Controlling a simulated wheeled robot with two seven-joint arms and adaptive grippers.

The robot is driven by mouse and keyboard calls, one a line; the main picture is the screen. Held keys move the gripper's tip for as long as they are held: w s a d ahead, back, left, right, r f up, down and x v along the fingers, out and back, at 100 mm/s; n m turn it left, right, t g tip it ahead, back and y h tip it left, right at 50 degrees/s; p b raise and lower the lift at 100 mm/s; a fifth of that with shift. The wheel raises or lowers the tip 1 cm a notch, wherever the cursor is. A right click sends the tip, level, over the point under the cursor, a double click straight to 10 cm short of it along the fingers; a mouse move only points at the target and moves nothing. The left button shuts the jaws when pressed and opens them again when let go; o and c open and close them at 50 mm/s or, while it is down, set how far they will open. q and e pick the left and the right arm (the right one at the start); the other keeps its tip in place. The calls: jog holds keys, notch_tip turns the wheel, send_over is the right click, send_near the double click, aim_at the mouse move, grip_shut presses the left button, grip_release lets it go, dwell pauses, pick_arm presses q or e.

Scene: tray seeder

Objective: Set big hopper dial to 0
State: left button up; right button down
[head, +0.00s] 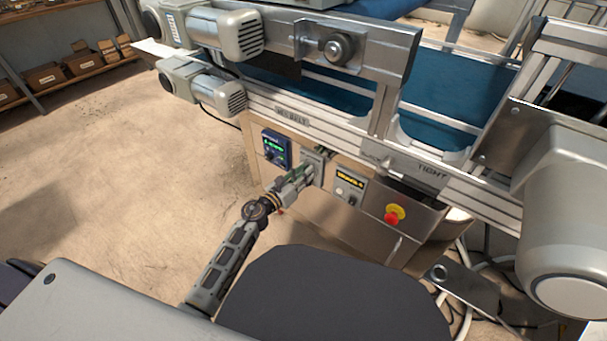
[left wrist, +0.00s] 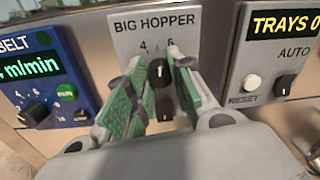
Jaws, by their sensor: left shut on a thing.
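The big hopper panel (left wrist: 150,27) is a grey plate labelled BIG HOPPER in the left wrist view. Its black dial (left wrist: 159,76) has a light mark that appears to point up, roughly between the 4 and the 6. The rest of the scale is hidden by my fingers. My left gripper (left wrist: 158,72) has its green-padded fingers on both sides of the dial, shut on it. In the head view the left gripper (head: 306,172) reaches the panel on the machine's front; the dial is hidden there. My right gripper is not in view.
The blue belt panel (head: 275,148) is left of the hopper panel, and the trays panel (head: 349,185) is right. A red emergency button (head: 392,216) is farther right. The conveyor (head: 440,100) runs above. Open floor (head: 150,160) lies to the left.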

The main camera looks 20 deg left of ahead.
pick_arm(q)
jog(key=shift+n, duration=0.3)
grip_shut()
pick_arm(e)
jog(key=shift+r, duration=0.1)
